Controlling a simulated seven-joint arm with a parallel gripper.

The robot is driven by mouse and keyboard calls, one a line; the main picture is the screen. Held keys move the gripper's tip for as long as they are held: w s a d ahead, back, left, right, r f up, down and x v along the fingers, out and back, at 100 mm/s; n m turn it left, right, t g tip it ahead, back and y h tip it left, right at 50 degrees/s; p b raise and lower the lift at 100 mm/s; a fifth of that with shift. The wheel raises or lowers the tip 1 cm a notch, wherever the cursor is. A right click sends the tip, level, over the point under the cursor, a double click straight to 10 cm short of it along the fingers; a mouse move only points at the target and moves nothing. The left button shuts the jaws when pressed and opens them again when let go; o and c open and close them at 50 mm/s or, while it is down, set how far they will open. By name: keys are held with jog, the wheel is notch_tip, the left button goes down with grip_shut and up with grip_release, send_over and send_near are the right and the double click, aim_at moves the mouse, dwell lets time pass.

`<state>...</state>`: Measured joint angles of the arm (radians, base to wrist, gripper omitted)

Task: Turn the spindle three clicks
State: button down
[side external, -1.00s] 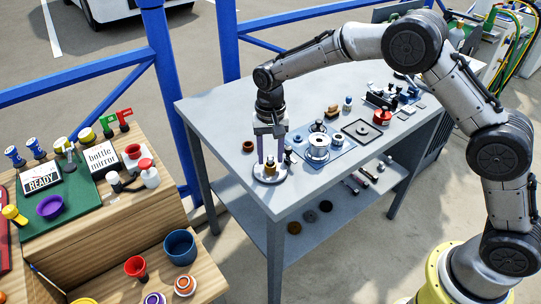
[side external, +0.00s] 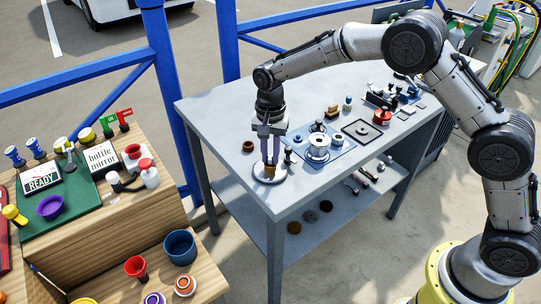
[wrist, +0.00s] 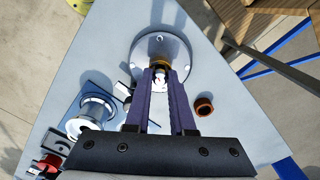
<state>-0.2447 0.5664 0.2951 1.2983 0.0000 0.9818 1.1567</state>
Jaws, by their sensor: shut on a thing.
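The spindle (wrist: 160,62) shows as a small brown-orange part at the middle of a round silver flange (wrist: 180,46) with bolt holes. The flange (side external: 284,176) lies near the left front corner of the grey table. My gripper (wrist: 161,73) points down over it, its two purple fingers shut on the spindle. In the side view my gripper (side external: 270,163) is low over the flange, with brown showing at the fingertips. The fingers hide part of the spindle, and no click marks are readable.
A silver spool-like part (side external: 318,148) stands on a blue mat to the right, close to my gripper. A small brown ring (side external: 248,146) lies to the left. A wooden bench (side external: 110,235) with cups and bottles stands beside the table.

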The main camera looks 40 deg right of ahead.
jog(key=m, duration=0.4)
dwell(0.3)
jog(key=m, duration=0.4)
jog(key=shift+m, duration=0.4)
